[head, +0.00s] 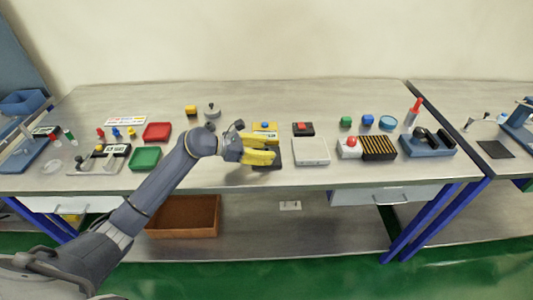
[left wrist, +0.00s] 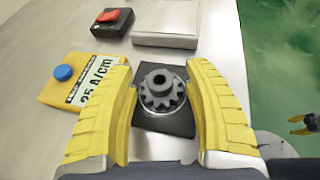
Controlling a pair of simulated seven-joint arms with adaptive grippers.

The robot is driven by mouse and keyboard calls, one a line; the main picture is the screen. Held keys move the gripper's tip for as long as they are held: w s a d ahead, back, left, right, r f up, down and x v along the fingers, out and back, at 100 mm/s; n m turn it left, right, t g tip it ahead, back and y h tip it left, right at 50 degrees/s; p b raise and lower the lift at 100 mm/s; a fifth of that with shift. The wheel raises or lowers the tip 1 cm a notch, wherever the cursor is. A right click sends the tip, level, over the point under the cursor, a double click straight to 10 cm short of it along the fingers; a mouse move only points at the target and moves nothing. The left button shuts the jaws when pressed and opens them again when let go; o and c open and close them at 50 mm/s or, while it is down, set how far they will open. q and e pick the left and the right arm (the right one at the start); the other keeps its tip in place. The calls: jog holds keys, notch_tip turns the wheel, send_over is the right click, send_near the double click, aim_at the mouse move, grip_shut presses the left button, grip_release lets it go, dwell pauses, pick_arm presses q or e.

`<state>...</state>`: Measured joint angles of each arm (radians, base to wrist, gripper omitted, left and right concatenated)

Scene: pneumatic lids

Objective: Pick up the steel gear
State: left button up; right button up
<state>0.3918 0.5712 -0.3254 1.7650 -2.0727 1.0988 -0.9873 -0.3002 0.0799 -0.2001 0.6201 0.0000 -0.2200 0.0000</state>
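The steel gear (left wrist: 162,90) is a dark grey toothed wheel with a raised, bored hub. In the left wrist view it sits on a black plate (left wrist: 178,124), between the yellow fingers of my left gripper (left wrist: 160,98). The fingers are open on either side of it, with narrow gaps; I see no clear grip. In the head view my left gripper (head: 262,150) is low over the bench, and its fingers hide the gear. My right gripper (left wrist: 303,125) shows small at the right edge of the left wrist view, off the bench, with its yellow fingers apart.
A yellow box with a blue knob (left wrist: 65,75) stands close to the left finger. A white flat box (head: 311,151) and a black box with a red switch (head: 303,129) stand nearby. Red (head: 157,132) and green (head: 145,159) trays lie to the left.

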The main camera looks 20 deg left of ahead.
pick_arm(q)
grip_shut()
jog(key=shift+r, duration=0.1)
